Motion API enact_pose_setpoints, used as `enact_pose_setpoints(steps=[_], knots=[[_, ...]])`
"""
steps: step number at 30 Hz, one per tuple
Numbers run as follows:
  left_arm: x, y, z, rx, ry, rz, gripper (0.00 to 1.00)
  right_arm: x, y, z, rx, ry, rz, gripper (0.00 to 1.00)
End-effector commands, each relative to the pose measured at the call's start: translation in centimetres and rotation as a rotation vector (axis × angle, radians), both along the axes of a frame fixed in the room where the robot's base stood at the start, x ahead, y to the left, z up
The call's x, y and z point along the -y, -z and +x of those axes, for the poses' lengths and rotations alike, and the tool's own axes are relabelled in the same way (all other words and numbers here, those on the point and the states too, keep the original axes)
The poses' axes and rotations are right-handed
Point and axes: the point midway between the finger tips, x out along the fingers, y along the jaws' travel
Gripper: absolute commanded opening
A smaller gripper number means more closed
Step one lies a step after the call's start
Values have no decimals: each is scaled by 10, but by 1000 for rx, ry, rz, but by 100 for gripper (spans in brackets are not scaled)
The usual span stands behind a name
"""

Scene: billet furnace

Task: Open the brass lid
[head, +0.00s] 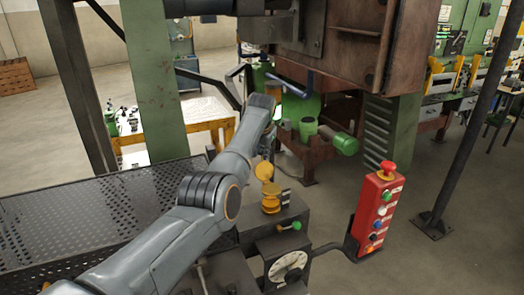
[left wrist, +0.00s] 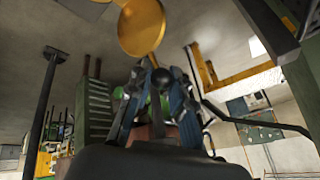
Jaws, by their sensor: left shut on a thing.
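The brass lid (head: 264,171) is a round yellow disc, raised and tilted above the brass cup (head: 270,198) on the dark machine block. In the left wrist view the lid (left wrist: 141,27) shows as a broad disc just beyond the fingertips, with part of another brass round at the top edge. My left gripper (head: 268,143) points down just above the lid, mostly dark and partly hidden by my arm. In the left wrist view its fingers (left wrist: 155,90) close around a small dark round knob (left wrist: 162,78). Its join to the lid is unclear. My right gripper is not visible.
A red button box (head: 377,210) stands right of the block, and a dial (head: 287,267) is on the block's front. A green-handled knob (head: 290,226) sits near the cup. A perforated dark platform (head: 90,215) lies left. Green machinery (head: 345,144) stands behind.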

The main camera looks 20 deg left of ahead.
Motion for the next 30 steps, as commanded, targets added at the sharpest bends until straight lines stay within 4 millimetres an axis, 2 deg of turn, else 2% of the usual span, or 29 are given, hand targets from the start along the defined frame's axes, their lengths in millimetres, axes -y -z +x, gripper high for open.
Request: enact_pose_setpoints(steps=[1,3,4,7,20,26,30], knots=[[1,12,-5,-28,0,-5,0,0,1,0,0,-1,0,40],[2,12,-5,-28,0,-4,0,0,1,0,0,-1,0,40],[2,12,-5,-28,0,-4,24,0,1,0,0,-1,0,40],[2,12,-5,-28,0,-4,44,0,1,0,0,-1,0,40],[1,9,-5,-25,0,0,44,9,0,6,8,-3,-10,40],[5,-9,-11,-18,-1,2,44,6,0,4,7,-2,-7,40],[10,-33,-19,-11,0,2,44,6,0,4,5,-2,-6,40]])
